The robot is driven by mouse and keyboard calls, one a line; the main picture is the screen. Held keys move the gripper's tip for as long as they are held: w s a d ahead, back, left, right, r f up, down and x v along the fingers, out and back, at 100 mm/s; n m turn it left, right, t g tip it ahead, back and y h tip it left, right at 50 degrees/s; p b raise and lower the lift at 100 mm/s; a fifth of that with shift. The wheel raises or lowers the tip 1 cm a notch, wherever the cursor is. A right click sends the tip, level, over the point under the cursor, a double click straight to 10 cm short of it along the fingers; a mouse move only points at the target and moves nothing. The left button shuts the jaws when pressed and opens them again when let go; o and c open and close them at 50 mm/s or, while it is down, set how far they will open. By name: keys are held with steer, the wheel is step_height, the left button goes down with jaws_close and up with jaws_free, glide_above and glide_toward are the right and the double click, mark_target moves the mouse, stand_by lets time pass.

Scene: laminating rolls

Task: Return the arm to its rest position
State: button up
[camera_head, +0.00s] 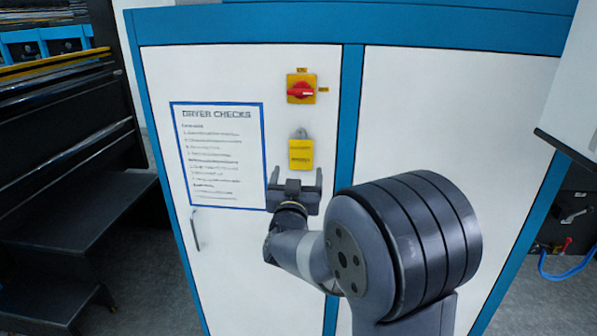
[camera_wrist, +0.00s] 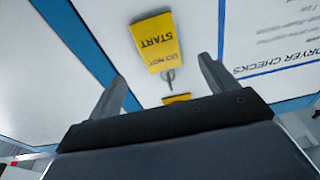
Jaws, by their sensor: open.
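My gripper (camera_head: 295,184) is in front of the white cabinet, just below a yellow tag (camera_head: 301,153) that hangs on the cabinet's left panel. Its two fingers stand apart with nothing between them. In the wrist view my gripper (camera_wrist: 165,85) is also open and empty, and the yellow tag (camera_wrist: 156,42) with the words "DO NOT START" shows beyond the fingertips, apart from them. My arm reaches in from the lower right of the head view, bent at a large dark joint.
A red rotary switch on a yellow plate (camera_head: 301,88) sits above the tag. A "DRYER CHECKS" sheet (camera_head: 219,155) is on the panel to the left, above a door handle (camera_head: 195,229). Black steps (camera_head: 85,210) stand at the left. A blue hose (camera_head: 567,272) shows at the right.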

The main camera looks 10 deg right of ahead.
steer(key=b+v, duration=0.1)
steer(key=v, duration=0.6)
steer(key=p+x, duration=0.3)
steer(key=x, duration=0.8)
steer(key=shift+r, duration=0.1)
steer(key=shift+s+a+r+p, duration=0.1)
steer(key=shift+s+r+p, duration=0.25)
steer(key=shift+p, duration=0.2)
steer(key=shift+s+a, duration=0.2)
steer(key=shift+s, duration=0.35)
steer(key=shift+w, duration=0.1)
